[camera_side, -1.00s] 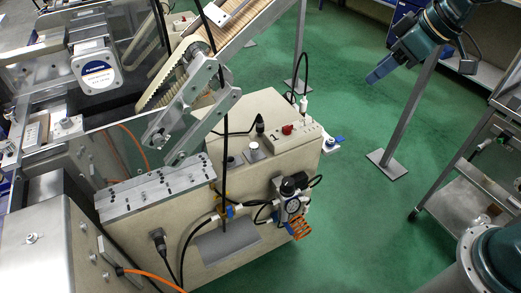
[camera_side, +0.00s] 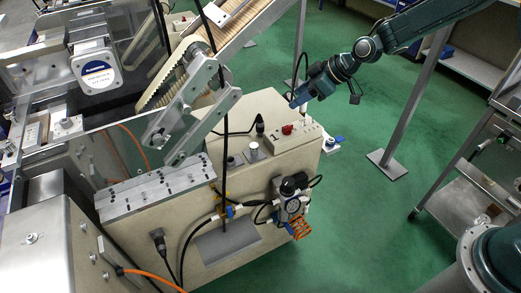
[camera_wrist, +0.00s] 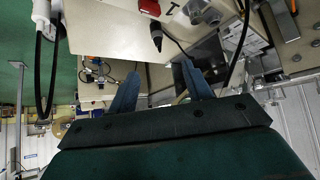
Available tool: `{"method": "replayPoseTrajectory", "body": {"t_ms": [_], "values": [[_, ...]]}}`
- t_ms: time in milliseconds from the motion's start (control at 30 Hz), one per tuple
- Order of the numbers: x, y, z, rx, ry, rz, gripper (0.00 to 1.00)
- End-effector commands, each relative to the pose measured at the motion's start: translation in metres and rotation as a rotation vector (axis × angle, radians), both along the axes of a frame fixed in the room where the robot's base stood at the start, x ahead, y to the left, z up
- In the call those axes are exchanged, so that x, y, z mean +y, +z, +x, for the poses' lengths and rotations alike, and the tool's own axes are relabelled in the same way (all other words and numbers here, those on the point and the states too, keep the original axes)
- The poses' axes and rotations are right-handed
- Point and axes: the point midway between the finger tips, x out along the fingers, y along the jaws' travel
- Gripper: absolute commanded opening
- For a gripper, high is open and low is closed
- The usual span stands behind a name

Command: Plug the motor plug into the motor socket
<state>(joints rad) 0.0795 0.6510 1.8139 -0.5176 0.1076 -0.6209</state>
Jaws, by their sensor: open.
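A black plug (camera_side: 260,126) on a black cable stands upright on the beige machine cabinet in the side view; it looks like the motor plug. It also shows near the top middle of the wrist view (camera_wrist: 156,38). A small round dark fitting (camera_side: 233,160) on the cabinet top may be the motor socket, but I cannot tell for sure. My gripper (camera_side: 298,100) has blue fingers and is above the cabinet's back right corner, to the right of the black plug and apart from it. In the wrist view my gripper (camera_wrist: 160,82) is open, with nothing between the fingertips.
A slanted conveyor (camera_side: 225,35) and grey metal linkage (camera_side: 195,115) rise at the left. A vertical black cable crosses in front.

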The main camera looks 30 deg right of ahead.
Motion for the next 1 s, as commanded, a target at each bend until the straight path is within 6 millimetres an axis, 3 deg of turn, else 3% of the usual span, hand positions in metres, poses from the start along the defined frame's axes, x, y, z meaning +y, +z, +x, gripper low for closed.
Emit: {"method": "replayPoseTrajectory", "body": {"t_ms": [33, 200, 667, 1000], "values": [[0.001, -0.012, 0.005, -0.002, 0.008, 0.008, 0.5], [0.005, -0.037, 0.017, -0.024, 0.029, 0.029, 0.5], [0.009, -0.049, 0.023, -0.033, 0.037, 0.037, 0.5], [0.028, -0.077, 0.042, -0.031, 0.038, 0.036, 0.5]]}}
